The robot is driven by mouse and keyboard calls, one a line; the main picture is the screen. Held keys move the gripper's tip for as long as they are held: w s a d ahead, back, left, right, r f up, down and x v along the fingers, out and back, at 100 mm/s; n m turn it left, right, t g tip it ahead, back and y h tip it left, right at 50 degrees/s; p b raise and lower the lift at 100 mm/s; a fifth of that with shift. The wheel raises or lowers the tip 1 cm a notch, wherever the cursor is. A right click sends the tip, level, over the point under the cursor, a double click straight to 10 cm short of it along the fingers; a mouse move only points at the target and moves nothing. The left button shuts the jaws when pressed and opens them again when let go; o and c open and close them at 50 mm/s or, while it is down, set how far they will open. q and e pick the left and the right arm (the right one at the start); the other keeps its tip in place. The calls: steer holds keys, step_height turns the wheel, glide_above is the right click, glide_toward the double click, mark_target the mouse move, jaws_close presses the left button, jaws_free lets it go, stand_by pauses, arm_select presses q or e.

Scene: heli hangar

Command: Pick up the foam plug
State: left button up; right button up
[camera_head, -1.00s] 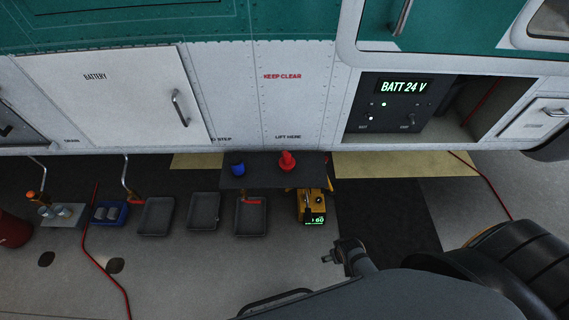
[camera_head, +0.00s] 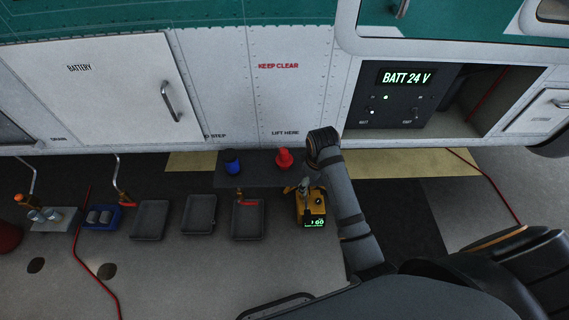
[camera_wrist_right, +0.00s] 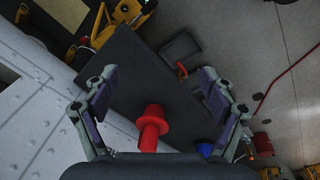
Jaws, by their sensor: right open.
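A red flanged plug (camera_head: 283,158), which I take to be the foam plug, stands upright on the dark shelf (camera_head: 260,176) below the "LIFT HERE" mark. It also shows low in the right wrist view (camera_wrist_right: 152,128), between the lines of the two fingers and not touching them. My right gripper (camera_wrist_right: 160,74) is open and empty, with its fingers spread wide. In the head view my right gripper (camera_head: 304,187) is small and partly merged with the yellow jack behind it, just right of and nearer than the plug. My left gripper is not in view.
A blue cylinder (camera_head: 232,162) stands on the shelf left of the plug. The yellow jack (camera_head: 315,209) sits at the shelf's front right. Dark trays (camera_head: 248,220) lie on the floor to the left. The white helicopter side (camera_head: 290,90) rises close behind the shelf.

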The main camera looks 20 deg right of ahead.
mark_target(285, 151)
steer(key=w+a+r+n, duration=0.2)
steer(key=w+r, duration=0.1)
steer(key=w, duration=0.1)
steer(key=w+a+r+n+g, duration=0.1)
steer(key=w+a+r+n, duration=0.1)
steer(key=w+r, duration=0.1)
steer(key=w+a+r+n, duration=0.2)
steer(key=w+r, duration=0.2)
steer(key=w, duration=0.1)
steer(key=shift+a+n+g+y, duration=0.1)
steer(key=shift+n+g+y, duration=0.2)
steer(key=shift+g, duration=0.1)
steer(key=shift+a+r, duration=0.1)
steer(key=shift+r, duration=0.15)
steer(key=shift+f+b, duration=0.25)
steer(key=shift+b, duration=0.1)
step_height(285, 151, down, 3)
steer(key=b, duration=0.2)
steer(key=shift+r+b, duration=0.1)
steer(key=shift+b, duration=0.25)
steer(key=shift+f, duration=0.95)
steer(key=shift+f+p, duration=0.3)
steer(key=shift+p, duration=0.05)
steer(key=f, duration=0.2)
steer(key=d+f, duration=0.1)
steer(key=f, duration=0.1)
steer(key=shift+f, duration=0.4)
steer(key=c, duration=1.3)
steer(key=shift+r, duration=0.1)
steer(key=shift+p, duration=0.3)
